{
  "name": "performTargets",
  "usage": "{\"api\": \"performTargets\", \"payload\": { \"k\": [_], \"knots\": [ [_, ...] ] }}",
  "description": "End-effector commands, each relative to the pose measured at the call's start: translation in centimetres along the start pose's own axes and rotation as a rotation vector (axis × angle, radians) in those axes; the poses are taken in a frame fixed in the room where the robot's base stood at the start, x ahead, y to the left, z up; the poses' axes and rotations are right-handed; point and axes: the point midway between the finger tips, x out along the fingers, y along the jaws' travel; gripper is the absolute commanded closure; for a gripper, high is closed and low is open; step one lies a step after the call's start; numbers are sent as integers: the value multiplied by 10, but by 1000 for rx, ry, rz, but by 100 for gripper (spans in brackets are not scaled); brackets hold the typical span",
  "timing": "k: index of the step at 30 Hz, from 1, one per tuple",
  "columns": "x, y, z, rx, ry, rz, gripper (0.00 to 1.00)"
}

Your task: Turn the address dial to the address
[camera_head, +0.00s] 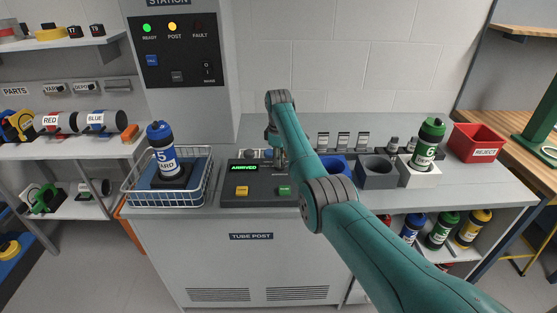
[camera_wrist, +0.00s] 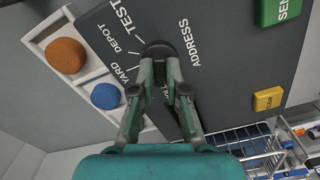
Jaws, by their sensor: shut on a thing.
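The address dial (camera_wrist: 158,48) is a dark round knob on the grey control panel (camera_wrist: 225,50) in the wrist view. The labels TEST, DEPOT and YARD fan around its left side, with ADDRESS on its right. Another label is partly covered by my fingers. My gripper (camera_wrist: 160,68) is shut on the dial, one finger at each side of its grip. I cannot tell which label the dial points to. In the head view my gripper (camera_head: 278,156) is at the panel (camera_head: 232,196), mostly hidden by my arm. The panel display (camera_head: 244,168) reads ARRIVED.
A wire basket (camera_head: 133,196) left of the panel holds a blue carrier (camera_head: 164,160) marked 5 YARD. A green SEND button (camera_wrist: 280,10) and a yellow button (camera_wrist: 268,99) are on the panel. A green carrier (camera_head: 428,140) marked 6 and a red REJECT bin (camera_head: 478,143) stand right.

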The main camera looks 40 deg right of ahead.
Motion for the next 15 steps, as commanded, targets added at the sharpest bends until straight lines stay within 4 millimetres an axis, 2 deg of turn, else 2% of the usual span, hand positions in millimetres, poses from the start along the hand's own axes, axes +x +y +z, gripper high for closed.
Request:
{"api": "performTargets", "payload": {
  "k": [15],
  "knots": [
    [0,0,0,-45,1,1,100]
  ]
}}
